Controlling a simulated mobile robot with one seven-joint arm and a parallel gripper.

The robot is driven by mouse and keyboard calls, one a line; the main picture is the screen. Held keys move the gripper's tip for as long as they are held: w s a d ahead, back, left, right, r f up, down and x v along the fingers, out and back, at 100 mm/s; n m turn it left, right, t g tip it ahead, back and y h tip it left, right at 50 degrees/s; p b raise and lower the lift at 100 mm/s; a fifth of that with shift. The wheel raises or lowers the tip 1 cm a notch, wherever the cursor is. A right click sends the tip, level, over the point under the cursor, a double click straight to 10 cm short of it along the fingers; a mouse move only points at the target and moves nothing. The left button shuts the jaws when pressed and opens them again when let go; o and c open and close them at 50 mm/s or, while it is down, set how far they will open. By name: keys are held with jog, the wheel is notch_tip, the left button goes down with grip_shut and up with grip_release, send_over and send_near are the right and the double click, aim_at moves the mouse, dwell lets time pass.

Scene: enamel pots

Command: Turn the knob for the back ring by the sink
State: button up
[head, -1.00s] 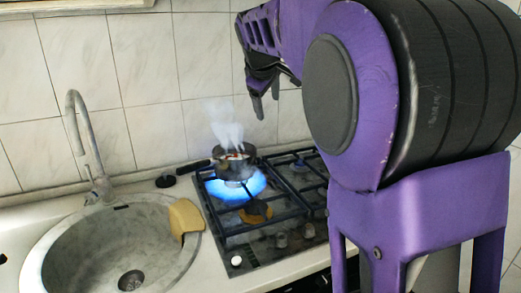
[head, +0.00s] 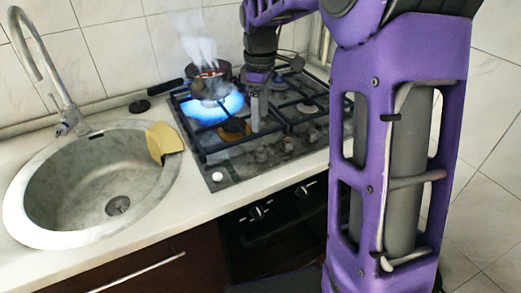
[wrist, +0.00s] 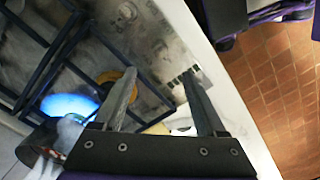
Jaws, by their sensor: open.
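The hob (head: 205,165) stands right of the sink. A small pot (head: 225,72) sits on its back ring by the sink, with a large blue flame (head: 212,108) under it and smoke rising. My gripper (head: 258,126) points down over the hob, just behind the greyish knobs. In the wrist view its two fingers (wrist: 158,74) are apart with nothing between them, above the hob's front strip. The pot (wrist: 38,142) and flame (wrist: 70,106) show at lower left there.
Black grates (head: 205,142) and a yellow-orange item (head: 234,130) on the front ring lie near my gripper. A yellow cloth (head: 163,140) hangs on the sink rim (head: 25,215). The oven front (head: 265,235) is below the counter.

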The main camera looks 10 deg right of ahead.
aim_at(261, 149)
notch_tip(261, 149, down, 11)
jog(key=shift+f+b, duration=0.2)
jog(key=shift+b, duration=0.7)
